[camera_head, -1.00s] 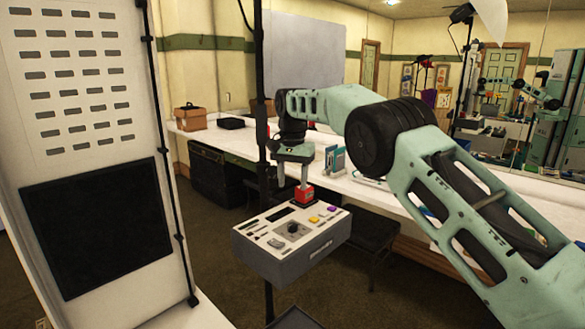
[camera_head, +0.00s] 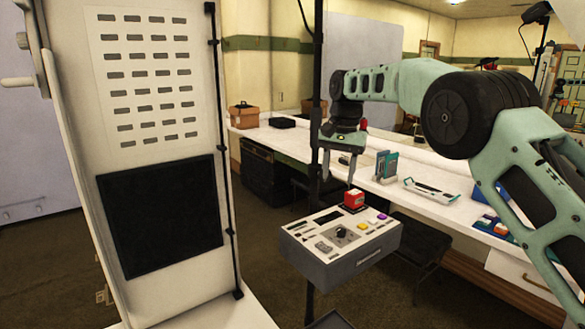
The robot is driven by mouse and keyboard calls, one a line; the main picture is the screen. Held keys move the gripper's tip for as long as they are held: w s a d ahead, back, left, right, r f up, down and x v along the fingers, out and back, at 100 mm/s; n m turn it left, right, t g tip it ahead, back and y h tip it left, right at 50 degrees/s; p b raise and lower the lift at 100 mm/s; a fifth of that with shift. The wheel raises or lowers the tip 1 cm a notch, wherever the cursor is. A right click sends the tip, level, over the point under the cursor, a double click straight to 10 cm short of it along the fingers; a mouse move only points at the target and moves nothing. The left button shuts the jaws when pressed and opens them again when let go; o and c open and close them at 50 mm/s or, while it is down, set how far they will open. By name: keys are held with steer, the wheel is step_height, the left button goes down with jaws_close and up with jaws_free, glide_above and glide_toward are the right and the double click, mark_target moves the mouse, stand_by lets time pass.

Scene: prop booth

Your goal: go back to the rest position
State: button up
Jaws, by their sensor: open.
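My gripper (camera_head: 338,179) hangs from my green arm with its fingers pointing down. The fingers are spread apart with nothing between them. It is above and a little left of a red block-shaped part (camera_head: 354,199) on the back edge of a grey control box (camera_head: 340,262). A gap shows between the fingertips and the red part. The box has a dark knob and yellow and purple buttons on its pale top.
A tall white panel (camera_head: 148,281) with slots and a black square stands at the left. A black pole (camera_head: 317,60) rises beside my gripper. Behind is a long white counter (camera_head: 290,141) with a brown box (camera_head: 243,116) and teal-edged holders (camera_head: 386,166).

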steer(key=s+a+n+y, duration=0.1)
steer(key=s+a+n, duration=0.3)
steer(key=s, duration=0.9)
steer(key=s+a+n, duration=0.3)
steer(key=s+a, duration=0.2)
steer(key=s, duration=0.8)
steer(key=s+d+f+n, duration=0.3)
steer(key=s, duration=0.7)
steer(key=s+d+f+n+h, duration=0.1)
steer(key=s+d+f+n, duration=0.2)
steer(key=s, duration=0.8)
steer(key=shift+d+f, duration=0.45)
steer(key=shift+f, duration=0.35)
